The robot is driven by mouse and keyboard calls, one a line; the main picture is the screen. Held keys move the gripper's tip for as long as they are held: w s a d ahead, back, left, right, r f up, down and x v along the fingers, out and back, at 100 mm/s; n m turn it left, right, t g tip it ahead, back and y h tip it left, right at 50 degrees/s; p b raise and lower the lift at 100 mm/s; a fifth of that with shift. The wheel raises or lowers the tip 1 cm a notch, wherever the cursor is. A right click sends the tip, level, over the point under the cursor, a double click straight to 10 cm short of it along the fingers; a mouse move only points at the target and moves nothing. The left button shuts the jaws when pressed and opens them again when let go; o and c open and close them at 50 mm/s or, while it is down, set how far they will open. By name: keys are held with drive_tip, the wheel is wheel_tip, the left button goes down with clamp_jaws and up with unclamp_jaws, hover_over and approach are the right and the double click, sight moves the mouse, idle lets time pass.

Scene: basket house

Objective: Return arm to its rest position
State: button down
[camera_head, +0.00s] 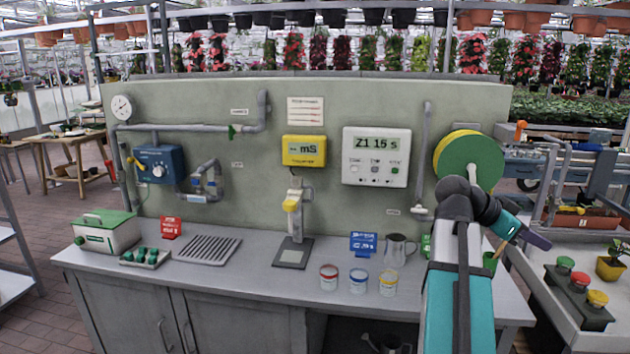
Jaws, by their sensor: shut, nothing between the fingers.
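My arm rises from the lower right of the head view, in front of the right end of the grey bench (110,262). It bends at the top, and its end points right and slightly down. My gripper (538,240) is at the end, dark and shut, with nothing held. It is in the air over the gap between the bench and the right-hand table. The arm hides part of the bench's right end and part of a green and yellow disc (470,157) on the panel.
Near the arm on the bench are a metal jug (398,249) and red, blue and yellow-labelled tins (358,281). Right of my gripper, a white table (600,340) bears a box with coloured buttons (578,297) and a yellow pot (609,268). The upright panel (380,110) stands behind the bench.

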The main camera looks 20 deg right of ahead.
drive_tip(key=w+a+f+n+t+y, duration=0.15)
drive_tip(key=w+a+f, duration=0.35)
drive_tip(key=f, duration=0.5)
drive_tip(key=w+a+f+n, duration=0.3)
drive_tip(key=w+a+f, duration=0.2)
drive_tip(key=f, duration=0.5)
drive_tip(key=w+a+f+n, duration=0.2)
drive_tip(key=w+a+f, duration=0.3)
drive_tip(key=f, duration=0.5)
drive_tip(key=s+a+f+n+y, duration=0.1)
drive_tip(key=a+f+n, duration=0.2)
drive_tip(key=a+f, duration=0.55)
drive_tip(key=s+a+f+n+y, duration=0.1)
drive_tip(key=a+f+n+y, duration=0.15)
drive_tip(key=a+f, duration=0.65)
drive_tip(key=s+a+f+n+g+y, duration=0.1)
drive_tip(key=s+a+f+n+y, duration=0.2)
drive_tip(key=s+a+f, duration=0.7)
drive_tip(key=s+a+f+n+g+y, duration=0.1)
drive_tip(key=s+a+f+n+y, duration=0.2)
drive_tip(key=s+a+f+n, duration=0.5)
drive_tip(key=s+a+f, duration=0.1)
drive_tip(key=a+f, duration=0.3)
drive_tip(key=f, duration=0.3)
drive_tip(key=shift+s, duration=0.4)
drive_tip(key=shift+f, duration=0.1)
